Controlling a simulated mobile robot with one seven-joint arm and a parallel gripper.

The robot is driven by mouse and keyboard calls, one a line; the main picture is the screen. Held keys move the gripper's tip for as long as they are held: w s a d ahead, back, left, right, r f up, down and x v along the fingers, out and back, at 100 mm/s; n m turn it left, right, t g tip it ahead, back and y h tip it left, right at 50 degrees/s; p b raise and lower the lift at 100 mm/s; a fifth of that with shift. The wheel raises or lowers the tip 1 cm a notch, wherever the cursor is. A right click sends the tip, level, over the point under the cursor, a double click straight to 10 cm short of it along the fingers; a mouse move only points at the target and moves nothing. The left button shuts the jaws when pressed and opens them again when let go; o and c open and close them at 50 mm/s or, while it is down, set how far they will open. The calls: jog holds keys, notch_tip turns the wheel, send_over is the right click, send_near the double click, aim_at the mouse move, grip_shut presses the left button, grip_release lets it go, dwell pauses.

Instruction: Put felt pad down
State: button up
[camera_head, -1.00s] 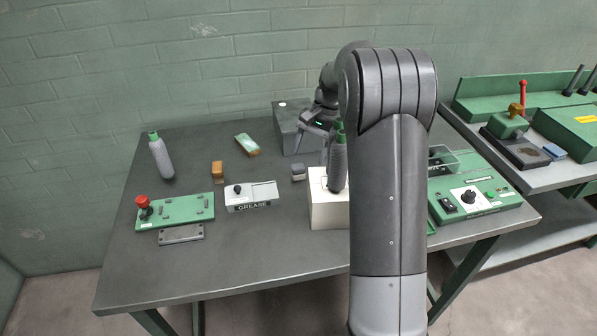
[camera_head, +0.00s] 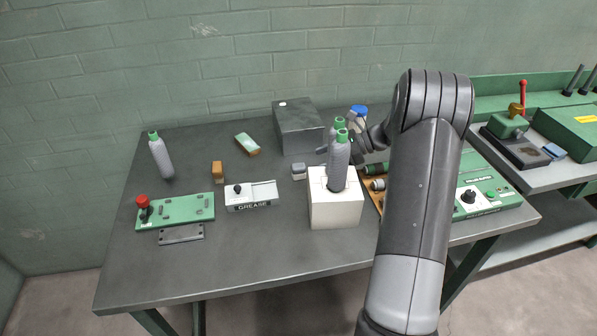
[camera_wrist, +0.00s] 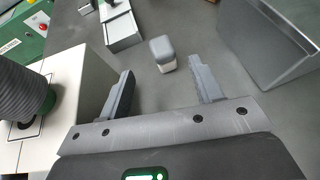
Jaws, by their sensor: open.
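A small grey block with a paler top (camera_head: 298,171), which looks like the felt pad, rests on the table left of the white box. In the wrist view the block (camera_wrist: 162,53) lies on the table beyond my fingertips, apart from both fingers. My gripper (camera_wrist: 160,68) is open, with nothing between its fingers. In the head view my gripper (camera_head: 358,133) is behind the bottles and right of the block, partly hidden by them and my arm.
The white box (camera_head: 336,210) holds an upright grey bottle (camera_head: 339,165) close to my gripper. A dark grey box (camera_head: 299,130) stands behind the block. The grease box (camera_head: 251,197) is at its left. Open table lies in front.

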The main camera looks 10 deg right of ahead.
aim_at(300, 165)
jog(key=x, duration=0.6)
jog(key=shift+w+a+r, duration=0.1)
jog(key=shift+w+a, duration=0.1)
jog(key=shift+w, duration=0.05)
jog(key=c, duration=1.2)
